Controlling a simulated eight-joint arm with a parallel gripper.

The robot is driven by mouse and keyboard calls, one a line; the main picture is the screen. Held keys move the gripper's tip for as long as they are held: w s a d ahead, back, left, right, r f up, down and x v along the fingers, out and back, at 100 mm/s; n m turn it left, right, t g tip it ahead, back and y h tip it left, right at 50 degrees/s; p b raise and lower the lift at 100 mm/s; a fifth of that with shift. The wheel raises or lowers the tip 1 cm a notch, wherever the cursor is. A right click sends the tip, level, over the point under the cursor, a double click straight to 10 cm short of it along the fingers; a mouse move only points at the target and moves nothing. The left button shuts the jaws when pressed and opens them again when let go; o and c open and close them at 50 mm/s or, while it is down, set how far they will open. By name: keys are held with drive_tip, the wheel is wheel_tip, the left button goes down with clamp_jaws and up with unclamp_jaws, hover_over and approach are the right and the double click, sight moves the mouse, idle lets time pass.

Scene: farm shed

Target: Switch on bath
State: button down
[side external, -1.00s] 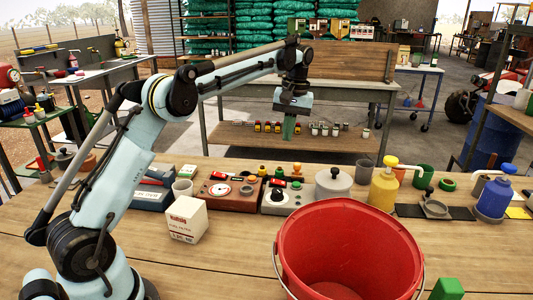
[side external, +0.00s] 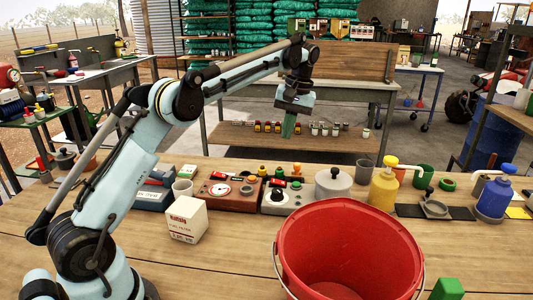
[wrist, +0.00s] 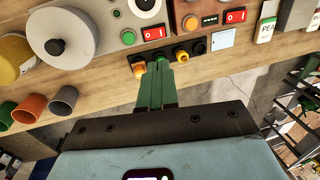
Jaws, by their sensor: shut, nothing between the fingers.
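My gripper (side external: 289,127) is shut and empty, with green fingers pointing down past the bench's far edge. In the wrist view its fingertips (wrist: 158,72) appear close to a row of small coloured knobs; whether they touch is unclear. A pale control unit (side external: 284,205) with a round dial stands beside a lidded grey pot (side external: 333,184). In the wrist view the pot (wrist: 62,42) is at left; right of it are a green button (wrist: 128,37) and a red rocker switch (wrist: 154,33). No readable label shows which unit is the bath. Switch positions are unclear.
A brown gauge box (side external: 228,191) stands left of the pale unit, with its own red rocker (wrist: 236,16). A yellow bottle (side external: 383,190), a large red bucket (side external: 350,225) and a white carton (side external: 186,219) crowd the bench. Bare wood shows at the front left.

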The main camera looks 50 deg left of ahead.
sight(281, 182)
drive_tip(key=f, duration=0.4)
drive_tip(key=s+a+f, duration=0.1)
drive_tip(key=f, duration=0.4)
drive_tip(key=s+a+f, duration=0.1)
drive_tip(key=f, duration=0.3)
drive_tip(key=shift+f, duration=0.3)
drive_tip(key=shift+s+a+f+t+h, duration=0.15)
drive_tip(key=shift+f+t+h, duration=0.2)
drive_tip(key=shift+t+h, duration=0.05)
drive_tip(key=shift+f, duration=0.1)
drive_tip(key=shift+w+d, duration=0.75)
drive_tip(key=shift+d, duration=0.1)
